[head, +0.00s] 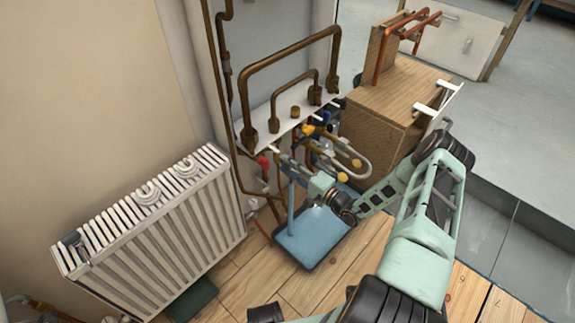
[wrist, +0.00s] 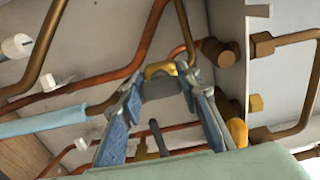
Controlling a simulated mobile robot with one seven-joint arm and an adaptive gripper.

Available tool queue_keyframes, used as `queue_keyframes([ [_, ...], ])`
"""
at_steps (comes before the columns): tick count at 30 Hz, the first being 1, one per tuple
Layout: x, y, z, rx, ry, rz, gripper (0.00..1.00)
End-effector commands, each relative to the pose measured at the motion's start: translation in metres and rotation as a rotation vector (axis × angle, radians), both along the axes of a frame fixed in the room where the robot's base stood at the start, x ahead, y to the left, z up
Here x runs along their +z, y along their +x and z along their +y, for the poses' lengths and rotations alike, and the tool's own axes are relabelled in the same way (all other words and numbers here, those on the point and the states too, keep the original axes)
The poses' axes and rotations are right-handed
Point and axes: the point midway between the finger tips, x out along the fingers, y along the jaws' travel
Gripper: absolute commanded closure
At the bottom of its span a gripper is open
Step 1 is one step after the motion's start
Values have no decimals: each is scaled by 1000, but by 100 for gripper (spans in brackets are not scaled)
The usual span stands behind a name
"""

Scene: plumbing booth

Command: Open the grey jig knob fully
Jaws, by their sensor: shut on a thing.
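My gripper (wrist: 165,85) has its two blue fingers closed around a dark grey knob (wrist: 168,88), one finger on each side. A yellow part (wrist: 160,70) sits just beyond the knob. In the head view, my gripper (head: 288,163) reaches in front of the pipework above a blue stand (head: 318,250). The knob is too small and too covered there to make out. How far it is turned cannot be told.
Copper pipes (head: 290,58) rise from a white shelf behind my gripper. Grey hoses with yellow ends (head: 342,177) are close on its right. A red knob (head: 263,162) is on its left. A white radiator (head: 150,225) stands at the left and a wooden cabinet (head: 400,90) at the right.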

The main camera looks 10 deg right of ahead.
Motion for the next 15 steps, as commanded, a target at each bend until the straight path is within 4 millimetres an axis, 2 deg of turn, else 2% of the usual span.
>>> queue_keyframes([
  [14,0,0,-1,-2,-11,-7,93],
  [15,0,0,-1,-2,-11,-7,65],
])
